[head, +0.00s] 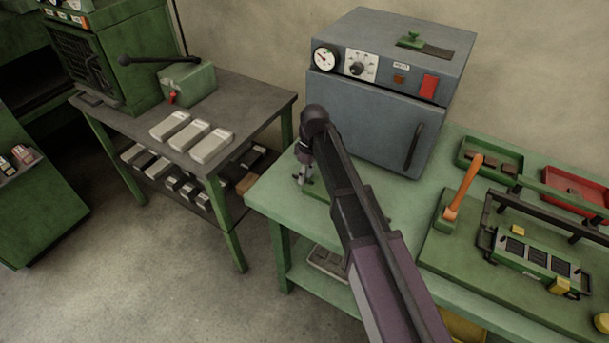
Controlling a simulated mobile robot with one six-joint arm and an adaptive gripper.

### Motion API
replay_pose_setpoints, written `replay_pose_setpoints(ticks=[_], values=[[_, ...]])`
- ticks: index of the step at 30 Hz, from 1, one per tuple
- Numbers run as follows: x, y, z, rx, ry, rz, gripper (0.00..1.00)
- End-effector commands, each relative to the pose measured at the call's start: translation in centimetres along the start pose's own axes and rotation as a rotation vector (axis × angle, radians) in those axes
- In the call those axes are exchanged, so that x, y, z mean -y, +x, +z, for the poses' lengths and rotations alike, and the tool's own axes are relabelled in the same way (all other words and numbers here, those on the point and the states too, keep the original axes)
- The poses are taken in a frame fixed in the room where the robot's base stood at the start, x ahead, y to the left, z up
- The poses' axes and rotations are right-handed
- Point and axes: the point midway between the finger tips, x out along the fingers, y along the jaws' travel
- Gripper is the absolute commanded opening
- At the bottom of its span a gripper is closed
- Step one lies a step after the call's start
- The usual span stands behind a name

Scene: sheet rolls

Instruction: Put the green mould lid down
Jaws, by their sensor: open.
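My gripper (303,180) points down over the left end of the green worktable (268,196). It is open, with its fingertips low near the tabletop. A flat green piece (321,188), which looks like the mould lid, lies on the table just right of the fingers. My arm hides much of it, and I cannot tell whether the fingers touch it. An open green mould (536,253) with dark cavities and yellow blocks sits on a green board at the right.
A grey oven (375,122) stands behind my gripper. An orange-handled lever (465,185) and green (487,160) and red (578,190) trays are to the right. A second table (245,95) with grey bars stands left, across a floor gap.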

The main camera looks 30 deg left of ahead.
Motion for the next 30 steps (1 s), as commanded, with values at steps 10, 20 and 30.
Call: replay_pose_setpoints(ticks=[10, 20, 30], values=[[0.1, -3.1, 0.0, 0.0, 0.0, 0.0, 0.49], [0.1, -6.0, 0.0, 0.0, 0.001, 0.0, 0.49], [0.1, -8.9, 0.0, 0.001, 0.0, 0.0, 0.49]])
